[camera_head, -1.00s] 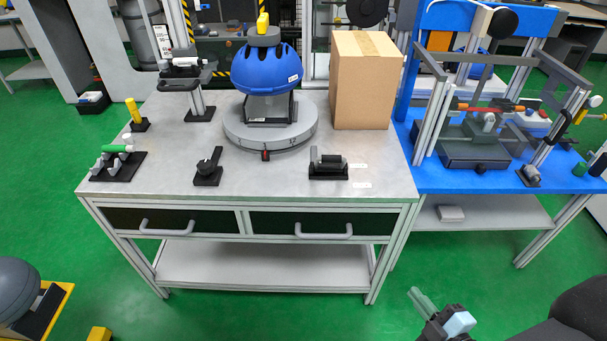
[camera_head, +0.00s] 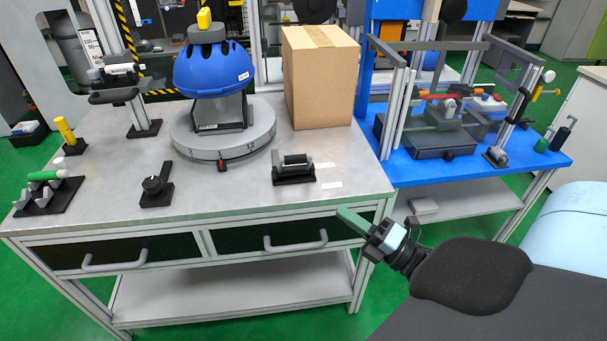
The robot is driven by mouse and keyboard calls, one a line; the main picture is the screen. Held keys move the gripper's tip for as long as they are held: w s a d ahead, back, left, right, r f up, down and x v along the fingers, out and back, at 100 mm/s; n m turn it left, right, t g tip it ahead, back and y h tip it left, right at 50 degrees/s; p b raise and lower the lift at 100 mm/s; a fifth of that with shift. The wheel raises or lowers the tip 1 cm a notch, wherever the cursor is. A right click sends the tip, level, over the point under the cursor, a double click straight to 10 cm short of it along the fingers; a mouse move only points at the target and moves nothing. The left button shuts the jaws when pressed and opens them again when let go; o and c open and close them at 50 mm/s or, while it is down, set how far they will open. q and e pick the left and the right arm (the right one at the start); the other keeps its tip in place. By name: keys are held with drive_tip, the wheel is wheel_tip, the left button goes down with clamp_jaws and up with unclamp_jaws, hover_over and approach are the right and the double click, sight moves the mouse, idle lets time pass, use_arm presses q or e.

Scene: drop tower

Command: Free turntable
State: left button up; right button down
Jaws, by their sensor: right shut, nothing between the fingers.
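The round grey turntable (camera_head: 184,149) stands on the metal table. It bears a dark stand (camera_head: 221,116) with a blue helmet (camera_head: 211,70) on it. A small black and red piece (camera_head: 221,166) sits at the turntable's front edge. My right gripper (camera_head: 345,216) is shut and empty, in front of the table's right front edge, apart from the turntable. My left gripper is not in view.
A cardboard box (camera_head: 322,80) stands right of the turntable. The metal table (camera_head: 110,205) has two drawers with handles below its front edge. A green-handled tool rack (camera_head: 50,195) lies at the left. A blue workbench (camera_head: 405,172) with a framed rig stands at the right.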

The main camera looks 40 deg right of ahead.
drive_tip(key=p, duration=0.1)
approach(288, 164)
drive_tip(key=w+a, duration=0.2)
drive_tip(key=a, duration=0.1)
drive_tip(key=shift+w+d+r, duration=0.3)
drive_tip(key=shift+w+d, duration=0.15)
drive_tip(key=shift+w, duration=0.1)
drive_tip(key=shift+w+d+r, duration=0.3)
drive_tip(key=shift+w+d, duration=0.15)
drive_tip(key=shift+w, duration=0.1)
drive_tip(key=shift+w+d+r, duration=0.15)
drive_tip(key=shift+w+d, duration=0.1)
drive_tip(key=shift+w, duration=0.1)
drive_tip(key=shift+p, duration=0.3)
